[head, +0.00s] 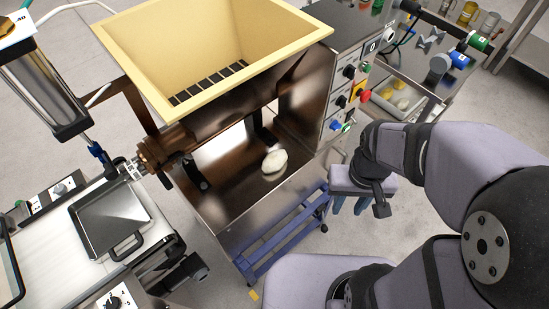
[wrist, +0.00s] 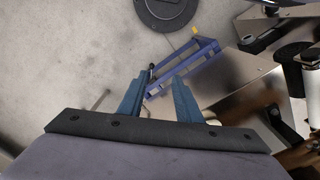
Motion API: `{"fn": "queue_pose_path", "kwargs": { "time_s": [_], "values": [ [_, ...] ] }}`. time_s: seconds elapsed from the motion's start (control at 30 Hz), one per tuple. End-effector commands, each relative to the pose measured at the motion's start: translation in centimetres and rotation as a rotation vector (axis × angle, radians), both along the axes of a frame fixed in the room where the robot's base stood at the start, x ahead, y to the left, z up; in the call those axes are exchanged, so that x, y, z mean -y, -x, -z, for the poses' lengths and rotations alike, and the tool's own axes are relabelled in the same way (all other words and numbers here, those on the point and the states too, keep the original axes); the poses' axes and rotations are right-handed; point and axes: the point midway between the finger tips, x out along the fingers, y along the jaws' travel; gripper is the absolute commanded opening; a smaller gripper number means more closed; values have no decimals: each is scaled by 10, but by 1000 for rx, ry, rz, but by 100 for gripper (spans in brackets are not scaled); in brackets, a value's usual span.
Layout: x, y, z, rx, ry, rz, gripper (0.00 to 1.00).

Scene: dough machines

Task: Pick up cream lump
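A pale cream lump (head: 275,161) lies on the flat metal ledge of the dough machine (head: 240,190), below its yellow hopper. In the wrist view a small pale patch beside the right finger may be the lump, mostly hidden. My gripper (head: 350,205) is to the right of the ledge, apart from the lump, with its blue fingers pointing down. In the wrist view my gripper (wrist: 158,84) has its two blue fingers spread, with nothing between them.
The yellow hopper (head: 215,50) rises above the ledge. A control panel (head: 352,95) is at its right, and a tray (head: 420,108) with yellowish lumps stands behind. A blue frame (head: 285,235) is under the machine. A dark pan (head: 112,220) is at left.

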Motion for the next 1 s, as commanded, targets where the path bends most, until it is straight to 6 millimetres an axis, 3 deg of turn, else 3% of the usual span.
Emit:
{"fn": "queue_pose_path", "kwargs": {
  "time_s": [0.37, 0.43, 0.47, 0.83, 1.0],
  "values": [
    [0, 0, 0, 0, 0, 0, 31],
    [0, 0, 0, 0, 0, 0, 48],
    [0, 0, 0, 0, 0, 0, 51],
    [-4, 0, 0, -1, 0, -20, 51],
    [-23, 15, 17, -87, 5, -110, 51]
  ]
}}
